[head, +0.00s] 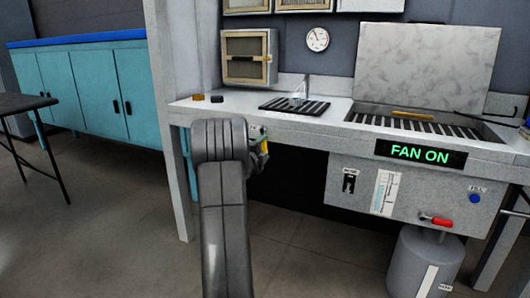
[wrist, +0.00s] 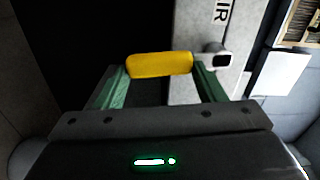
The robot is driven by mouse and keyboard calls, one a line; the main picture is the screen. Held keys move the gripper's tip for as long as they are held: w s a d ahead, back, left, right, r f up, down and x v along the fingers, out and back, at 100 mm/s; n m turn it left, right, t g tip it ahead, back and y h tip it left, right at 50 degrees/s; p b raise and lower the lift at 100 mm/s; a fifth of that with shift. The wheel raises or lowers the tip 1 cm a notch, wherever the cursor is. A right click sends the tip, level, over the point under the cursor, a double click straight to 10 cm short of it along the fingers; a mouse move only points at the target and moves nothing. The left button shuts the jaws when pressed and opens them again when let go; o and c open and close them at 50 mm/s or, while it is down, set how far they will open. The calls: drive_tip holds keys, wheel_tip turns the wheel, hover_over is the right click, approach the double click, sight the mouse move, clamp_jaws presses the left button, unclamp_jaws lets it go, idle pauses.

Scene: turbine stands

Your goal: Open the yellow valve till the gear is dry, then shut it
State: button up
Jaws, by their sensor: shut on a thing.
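The yellow valve handle (wrist: 160,64) lies between the green fingers of my gripper (wrist: 162,72), which is shut on it. In the head view the yellow handle (head: 264,148) shows at the bench's front edge, just right of my arm, which hides part of my gripper (head: 260,142). The valve body is mostly hidden. A grey panel beside it carries partly seen lettering ending in "IR". A black slatted rack (head: 294,106) lies on the bench with a thin upright nozzle and a pale shape above it. I cannot make out the gear clearly.
A sink-like bay with a grate (head: 425,125) and raised lid (head: 424,65) is at right, above a lit "FAN ON" sign (head: 420,152). A red-handled lever (head: 440,222) sits above a grey drum (head: 425,262). Teal cabinets (head: 85,90) stand at left. Floor between is clear.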

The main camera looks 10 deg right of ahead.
idle(0.4)
drive_tip(key=o, duration=1.4)
drive_tip(key=shift+s+a, duration=0.1)
drive_tip(key=p+v, duration=0.2)
drive_tip(key=v, duration=1.1)
drive_tip(key=shift+s+a, duration=0.2)
drive_tip(key=shift+s, duration=0.05)
drive_tip(key=b+x, duration=0.2)
drive_tip(key=x, duration=1.2)
